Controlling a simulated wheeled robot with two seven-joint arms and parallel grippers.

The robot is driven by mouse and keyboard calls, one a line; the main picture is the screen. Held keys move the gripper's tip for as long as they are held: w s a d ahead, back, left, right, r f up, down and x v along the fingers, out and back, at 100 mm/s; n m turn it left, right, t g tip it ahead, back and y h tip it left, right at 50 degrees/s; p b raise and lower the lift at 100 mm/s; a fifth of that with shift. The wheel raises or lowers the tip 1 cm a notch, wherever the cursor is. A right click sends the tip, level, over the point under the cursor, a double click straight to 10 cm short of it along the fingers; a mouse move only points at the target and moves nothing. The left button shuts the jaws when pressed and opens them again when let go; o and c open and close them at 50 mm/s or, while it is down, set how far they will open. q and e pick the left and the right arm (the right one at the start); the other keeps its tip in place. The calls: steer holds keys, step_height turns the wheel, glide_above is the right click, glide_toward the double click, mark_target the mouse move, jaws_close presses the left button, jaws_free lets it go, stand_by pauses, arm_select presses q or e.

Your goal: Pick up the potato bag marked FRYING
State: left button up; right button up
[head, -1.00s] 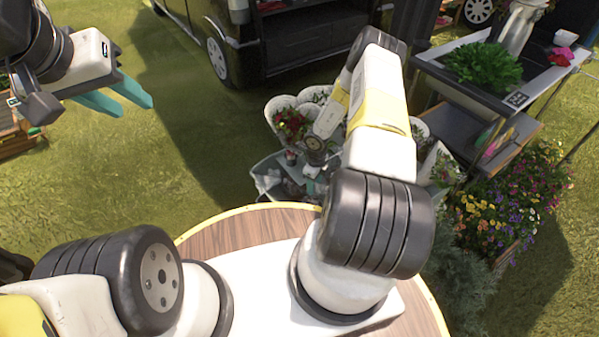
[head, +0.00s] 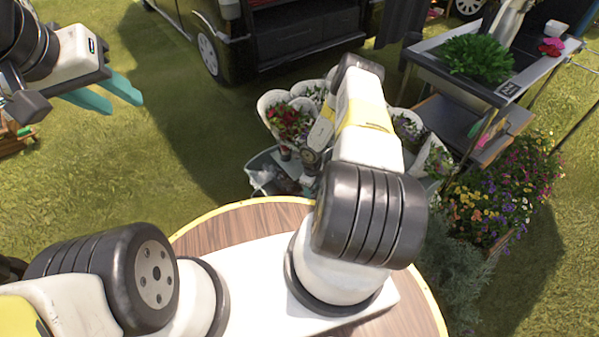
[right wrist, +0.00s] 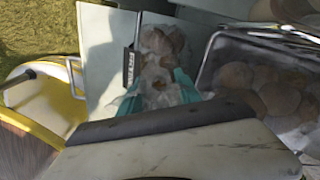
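In the right wrist view, a clear bag of potatoes (right wrist: 161,45) lies against a pale board, with a small dark label (right wrist: 129,68) at its left; the lettering is too small to read surely. My right gripper (right wrist: 158,88) has its teal fingers apart, one on each side of the bag's near end; I see no clear squeeze on it. In the head view, the right gripper is hidden behind its own arm near the crates. My left gripper (head: 118,95) is open and empty above the grass at upper left.
A wire-rimmed basket (right wrist: 205,62) with more bagged potatoes (right wrist: 275,88) stands right of the gripper. A planting table (head: 440,65) and a flower bed (head: 500,205) stand right.

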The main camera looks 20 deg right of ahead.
jaws_close()
stand_by(1.2)
